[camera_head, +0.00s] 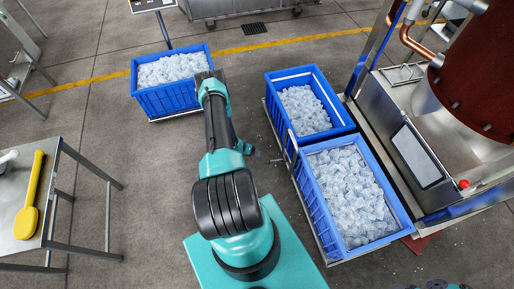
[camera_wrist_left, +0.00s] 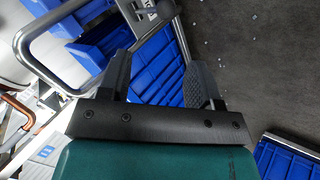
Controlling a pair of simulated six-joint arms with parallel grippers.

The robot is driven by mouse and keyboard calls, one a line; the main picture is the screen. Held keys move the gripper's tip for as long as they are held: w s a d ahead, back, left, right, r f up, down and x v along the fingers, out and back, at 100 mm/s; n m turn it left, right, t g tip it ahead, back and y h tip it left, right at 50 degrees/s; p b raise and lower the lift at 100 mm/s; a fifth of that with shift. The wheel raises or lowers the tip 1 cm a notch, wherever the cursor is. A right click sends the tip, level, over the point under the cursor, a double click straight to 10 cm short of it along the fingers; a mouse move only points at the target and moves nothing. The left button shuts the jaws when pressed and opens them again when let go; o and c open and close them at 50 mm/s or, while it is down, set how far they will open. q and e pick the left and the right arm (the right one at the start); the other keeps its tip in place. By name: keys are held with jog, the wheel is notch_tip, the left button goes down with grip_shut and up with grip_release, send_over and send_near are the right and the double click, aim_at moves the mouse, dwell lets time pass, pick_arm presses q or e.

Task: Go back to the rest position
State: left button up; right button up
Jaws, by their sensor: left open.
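My left arm reaches up the middle of the head view and bends over. Its gripper (camera_head: 276,160) seems to show only as a small dark part right of the arm, close to the handle side of the cart with two crates. In the left wrist view the two dark fingers of my left gripper (camera_wrist_left: 160,78) are spread apart with nothing held between them. Blue crate walls and a metal cart handle (camera_wrist_left: 28,48) lie beyond the fingers; I cannot tell whether they touch. My right gripper is not in view.
Blue crates of tube ice stand at the back left (camera_head: 136,92), at the right (camera_head: 345,122) and at the front right (camera_head: 322,228). A steel machine (camera_head: 425,150) flanks the right crates. A yellow scoop (camera_head: 30,200) lies on the left table (camera_head: 52,160). Floor between is clear.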

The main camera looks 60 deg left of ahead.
pick_arm(q)
jog(key=w+d+r+m+g+h, duration=0.1)
jog(key=w+d+r, duration=0.6)
jog(key=d, duration=0.2)
jog(key=w+d+r+m+g, duration=0.2)
jog(key=w+d+r, duration=0.5)
jog(key=d, duration=0.2)
jog(key=s+d+r+m+g, duration=0.1)
jog(key=s+d+r, duration=0.2)
jog(key=d+r, duration=0.5)
jog(key=s+d+r+m+g, duration=0.2)
jog(key=s+d+r, duration=0.1)
jog(key=d+r, duration=0.5)
jog(key=d, duration=0.3)
jog(key=shift+s+r+g, duration=0.25)
jog(key=shift+g, duration=0.05)
